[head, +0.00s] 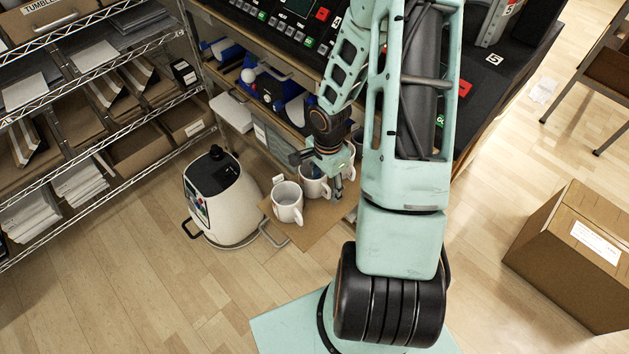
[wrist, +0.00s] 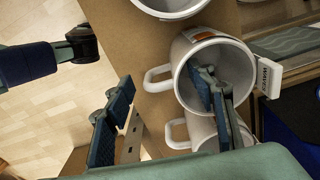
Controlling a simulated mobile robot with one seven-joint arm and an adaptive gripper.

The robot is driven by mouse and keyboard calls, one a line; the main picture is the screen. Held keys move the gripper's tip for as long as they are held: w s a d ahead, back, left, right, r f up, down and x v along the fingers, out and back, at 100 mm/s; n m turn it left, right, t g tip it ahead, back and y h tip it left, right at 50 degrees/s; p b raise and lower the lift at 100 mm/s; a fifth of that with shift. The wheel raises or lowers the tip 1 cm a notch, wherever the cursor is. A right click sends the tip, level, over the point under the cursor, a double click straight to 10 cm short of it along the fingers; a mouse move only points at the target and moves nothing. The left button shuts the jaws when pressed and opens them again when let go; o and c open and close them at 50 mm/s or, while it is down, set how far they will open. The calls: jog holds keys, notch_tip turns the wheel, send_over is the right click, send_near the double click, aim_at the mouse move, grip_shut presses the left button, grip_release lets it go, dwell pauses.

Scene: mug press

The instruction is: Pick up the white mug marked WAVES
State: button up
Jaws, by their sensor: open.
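In the wrist view, a white mug (wrist: 184,52) shows its open mouth, with its handle on the left and a small white tag on the right. My gripper (wrist: 165,84) is open. Its right finger overlaps the mug's mouth and seems to reach inside; its left finger is outside, left of the handle. The mug's left wall lies between them, apart from the left finger. In the head view, my gripper (head: 337,184) is low beside the white mugs (head: 287,206), partly hiding those behind.
The mugs stand on a brown board (head: 313,231). Another mug (wrist: 172,12) is at the wrist view's top, and one (wrist: 200,130) lies below. A cream machine (head: 222,200) stands left, a shelf unit with blue items behind, and a cardboard box (head: 570,255) on the right floor.

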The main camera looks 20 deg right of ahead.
jog(key=shift+f, duration=0.15)
grip_shut()
dwell(0.4)
